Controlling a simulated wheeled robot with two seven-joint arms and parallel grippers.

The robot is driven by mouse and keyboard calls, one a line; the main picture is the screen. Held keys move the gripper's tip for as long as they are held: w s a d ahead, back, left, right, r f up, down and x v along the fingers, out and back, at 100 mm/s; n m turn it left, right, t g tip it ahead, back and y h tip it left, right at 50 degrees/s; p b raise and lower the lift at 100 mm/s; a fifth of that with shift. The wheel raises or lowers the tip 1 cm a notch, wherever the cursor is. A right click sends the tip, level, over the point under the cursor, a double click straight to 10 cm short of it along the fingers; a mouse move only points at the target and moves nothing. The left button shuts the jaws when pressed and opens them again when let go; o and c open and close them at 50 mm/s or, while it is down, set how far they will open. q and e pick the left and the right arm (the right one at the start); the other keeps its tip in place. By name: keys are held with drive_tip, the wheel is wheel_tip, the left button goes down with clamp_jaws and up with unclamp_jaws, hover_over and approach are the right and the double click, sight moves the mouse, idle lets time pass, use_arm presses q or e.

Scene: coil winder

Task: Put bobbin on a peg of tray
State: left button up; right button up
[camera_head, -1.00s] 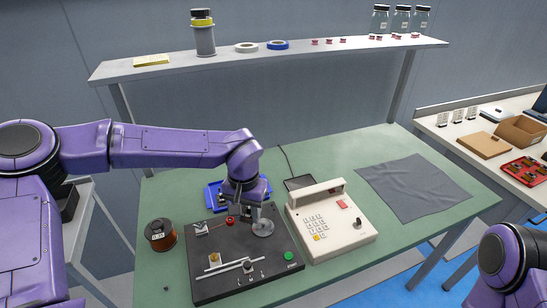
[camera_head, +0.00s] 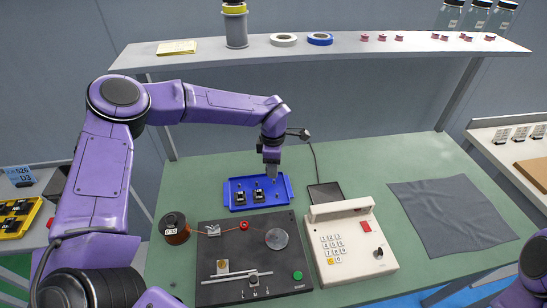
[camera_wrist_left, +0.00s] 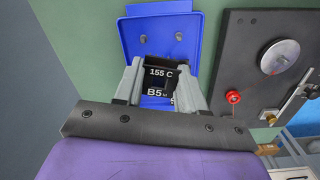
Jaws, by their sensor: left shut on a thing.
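My left gripper (camera_head: 271,168) is over the far right part of the blue tray (camera_head: 284,200). In the left wrist view, its fingers (camera_wrist_left: 158,88) are shut on a black bobbin (camera_wrist_left: 158,73) with white lettering. The held bobbin is hard to make out in the head view. Two other black bobbins, a left one (camera_head: 240,198) and a right one (camera_head: 259,195), sit on the tray. In the left wrist view the tray (camera_wrist_left: 205,30) shows bare grey pegs beyond the held bobbin. I cannot tell how high the bobbin is above the tray. My right gripper is out of view.
The black winder (camera_head: 210,270) with a round disc (camera_head: 277,239) and red knob (camera_head: 244,225) stands in front of the tray. A copper wire spool (camera_head: 174,229) is at left, a keypad box (camera_head: 350,245) at right. A grey cloth (camera_head: 450,215) lies further right.

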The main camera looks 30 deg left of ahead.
sight(275, 180)
use_arm(q)
drive_tip(key=w+f+n, duration=0.1)
drive_tip(key=w, duration=0.1)
drive_tip(key=w+a+f+n, duration=0.1)
drive_tip(key=n, duration=0.1)
drive_tip(key=shift+w+f, duration=0.4)
drive_tip(key=shift+f+b, duration=0.25)
drive_tip(key=shift+b, duration=0.15)
drive_tip(key=shift+s+f+b, duration=0.25)
drive_tip(key=shift+b, duration=0.05)
wheel_tip(275, 180, down, 3)
drive_tip(key=shift+s+r+b, duration=0.15)
drive_tip(key=shift+r+b, duration=0.05)
drive_tip(key=shift+b, duration=0.95)
drive_tip(key=shift+w+f, duration=0.2)
drive_tip(key=shift+f, duration=0.15)
drive_tip(key=shift+s+r, duration=0.2)
drive_tip(key=shift+r, duration=0.05)
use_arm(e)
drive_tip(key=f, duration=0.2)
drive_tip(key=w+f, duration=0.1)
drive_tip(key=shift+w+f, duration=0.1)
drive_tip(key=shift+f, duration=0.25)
use_arm(q)
drive_tip(key=shift+w+f, duration=0.1)
drive_tip(key=shift+w, duration=0.05)
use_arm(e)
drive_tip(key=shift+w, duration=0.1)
